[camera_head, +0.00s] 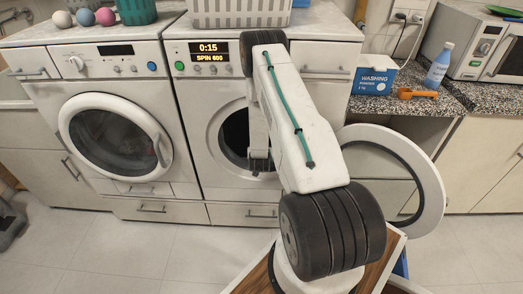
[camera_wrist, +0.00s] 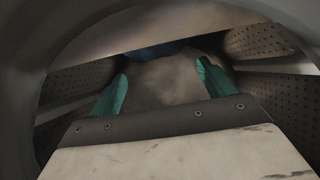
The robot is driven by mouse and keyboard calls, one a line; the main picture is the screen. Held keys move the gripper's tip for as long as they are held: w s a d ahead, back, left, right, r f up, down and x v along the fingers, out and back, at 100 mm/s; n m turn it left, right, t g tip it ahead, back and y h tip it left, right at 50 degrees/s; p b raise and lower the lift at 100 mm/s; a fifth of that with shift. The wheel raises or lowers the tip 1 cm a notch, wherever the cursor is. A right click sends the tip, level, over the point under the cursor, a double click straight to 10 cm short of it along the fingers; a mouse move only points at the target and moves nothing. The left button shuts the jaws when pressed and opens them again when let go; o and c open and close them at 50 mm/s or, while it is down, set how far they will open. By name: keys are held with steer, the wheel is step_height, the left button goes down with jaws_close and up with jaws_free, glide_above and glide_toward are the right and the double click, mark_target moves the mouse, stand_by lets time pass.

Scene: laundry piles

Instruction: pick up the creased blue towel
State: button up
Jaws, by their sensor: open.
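In the wrist view, my gripper (camera_wrist: 162,82) is inside the drum of the right washing machine, its two teal fingers spread apart with nothing clearly held between them. A dark blue patch (camera_wrist: 155,51), possibly the creased blue towel, shows beyond the fingertips at the top middle, mostly hidden in shadow. Its creases cannot be made out. In the head view, my arm reaches to the round opening of the right washing machine (camera_head: 215,120), and the fingers are hidden there.
Perforated drum walls (camera_wrist: 75,85) are close on both sides. The round door (camera_head: 432,185) stands open on the right. A washing powder box (camera_head: 372,82), orange scoop (camera_head: 417,94) and blue bottle (camera_head: 438,66) stand on the counter.

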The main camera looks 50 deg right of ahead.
steer(key=x, duration=0.6)
steer(key=shift+d+f, duration=0.1)
steer(key=shift+d, duration=0.35)
steer(key=c, duration=1.1)
